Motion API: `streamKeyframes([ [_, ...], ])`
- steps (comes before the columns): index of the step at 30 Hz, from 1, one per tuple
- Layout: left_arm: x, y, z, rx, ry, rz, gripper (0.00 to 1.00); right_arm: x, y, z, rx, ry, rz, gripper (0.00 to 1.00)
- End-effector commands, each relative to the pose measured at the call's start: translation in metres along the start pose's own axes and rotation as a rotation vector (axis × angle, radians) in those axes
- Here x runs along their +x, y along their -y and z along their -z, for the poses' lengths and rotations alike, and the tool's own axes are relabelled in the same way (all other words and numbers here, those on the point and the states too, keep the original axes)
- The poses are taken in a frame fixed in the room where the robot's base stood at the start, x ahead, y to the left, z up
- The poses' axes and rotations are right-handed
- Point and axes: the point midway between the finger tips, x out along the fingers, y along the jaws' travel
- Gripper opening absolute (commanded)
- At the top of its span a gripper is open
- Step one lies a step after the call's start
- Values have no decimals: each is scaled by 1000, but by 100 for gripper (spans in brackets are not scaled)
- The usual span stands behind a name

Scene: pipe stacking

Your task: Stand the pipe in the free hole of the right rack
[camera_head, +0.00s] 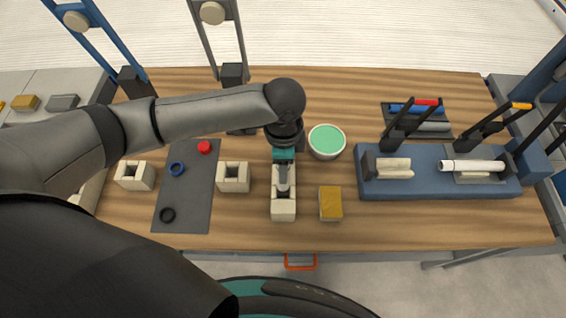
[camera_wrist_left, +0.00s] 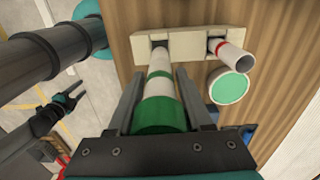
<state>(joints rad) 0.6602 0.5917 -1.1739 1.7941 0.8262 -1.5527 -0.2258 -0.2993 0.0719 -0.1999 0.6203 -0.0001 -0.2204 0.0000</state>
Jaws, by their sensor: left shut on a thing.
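My left gripper (camera_head: 284,165) points down at the light beige right rack (camera_head: 283,213). In the left wrist view its fingers (camera_wrist_left: 156,98) are shut on a white pipe with green bands (camera_wrist_left: 160,84). The pipe's far end lies at the left hole of the rack (camera_wrist_left: 185,42); I cannot tell whether it is inside. A second white pipe with a red band (camera_wrist_left: 233,57) stands in the rack's other hole. In the head view the arm and gripper hide most of the pipes. My right gripper (camera_wrist_left: 74,98) appears open and empty, away from the rack.
A round green-topped container (camera_head: 326,141) and a yellow-topped block (camera_head: 330,204) stand right of the rack. Another beige rack (camera_head: 233,178) and a grey mat (camera_head: 185,212) with rings lie left. A blue fixture (camera_head: 440,186) with clamps stands at the right.

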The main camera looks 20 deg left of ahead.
Motion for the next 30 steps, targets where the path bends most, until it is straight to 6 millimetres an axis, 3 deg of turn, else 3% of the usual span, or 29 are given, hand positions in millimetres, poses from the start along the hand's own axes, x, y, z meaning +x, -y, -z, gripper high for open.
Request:
streamKeyframes([
  [9,24,0,0,0,0,1,0,29,-2,-4,-2,2,-3,50],
  [30,31,0,1,0,0,0,0,23,-6,-5,-4,3,-7,50],
])
